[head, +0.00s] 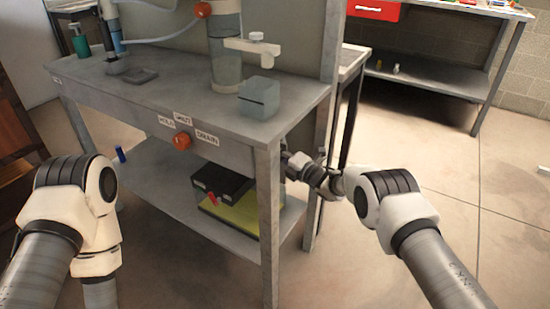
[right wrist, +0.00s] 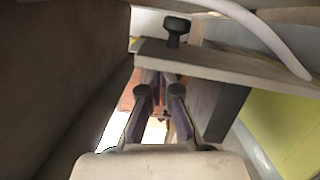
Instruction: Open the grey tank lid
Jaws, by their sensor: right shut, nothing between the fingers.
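A grey box (head: 259,97) with a dark seam sits at the right end of the bench top; it may be the tank, but I cannot tell for sure. In the right wrist view, a grey slab (right wrist: 215,65) with a black knob (right wrist: 176,30) spans the view; I cannot tell whether it is a lid. My right gripper (head: 290,165) is beside the bench's front right leg, below the top, partly hidden. It is shut and empty, and its fingers show in the right wrist view (right wrist: 159,92). My left gripper is out of view.
The grey bench (head: 165,105) has a lower shelf (head: 165,200) holding a black and yellow box (head: 235,215). An orange knob (head: 182,140) is on its front. A cylindrical vessel (head: 226,70) and a green bottle (head: 80,42) stand on top. Open floor (head: 430,180) lies right.

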